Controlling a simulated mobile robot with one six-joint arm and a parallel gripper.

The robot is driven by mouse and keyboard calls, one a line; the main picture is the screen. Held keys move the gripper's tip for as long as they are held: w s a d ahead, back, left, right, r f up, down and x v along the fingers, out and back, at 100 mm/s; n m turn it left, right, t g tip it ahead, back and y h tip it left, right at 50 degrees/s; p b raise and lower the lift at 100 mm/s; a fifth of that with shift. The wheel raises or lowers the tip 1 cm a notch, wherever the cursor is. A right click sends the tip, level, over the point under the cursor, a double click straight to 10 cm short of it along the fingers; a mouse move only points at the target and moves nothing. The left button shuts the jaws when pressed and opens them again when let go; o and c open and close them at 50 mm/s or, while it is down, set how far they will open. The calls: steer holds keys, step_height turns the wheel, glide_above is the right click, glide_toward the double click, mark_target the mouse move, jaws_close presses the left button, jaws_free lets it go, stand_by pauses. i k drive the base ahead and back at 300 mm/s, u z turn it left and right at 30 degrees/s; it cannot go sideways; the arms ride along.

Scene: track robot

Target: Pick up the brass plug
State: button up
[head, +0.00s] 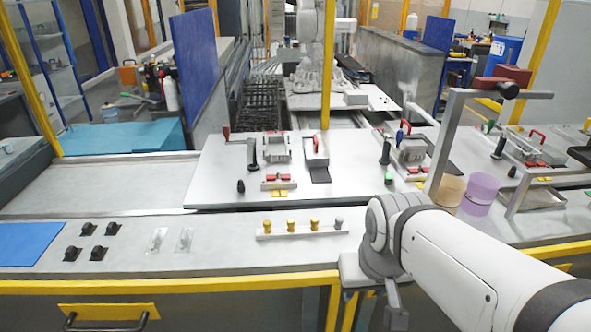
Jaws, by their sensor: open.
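Three brass plugs stand upright in a row on a pale rack on the front bench: a left one (267,226), a middle one (291,225) and a right one (315,224). A silver-grey plug (339,223) stands at the right end of the same rack (303,234). My gripper (378,298) is open at the end of my white arm, at the bench's front edge. It is right of the rack and nearer to me, apart from the plugs. Part of the gripper is hidden by its own wrist.
Several black parts (92,241), two clear bags (158,240) and a blue mat (28,243) lie to the left. Behind the rack is a raised plate (225,165) with clamps.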

mark_target(315, 222)
steer(key=u, duration=1.45)
steer(key=k, duration=0.9)
steer(key=z, duration=0.8)
steer(key=i, duration=1.05)
steer(key=z, duration=0.05)
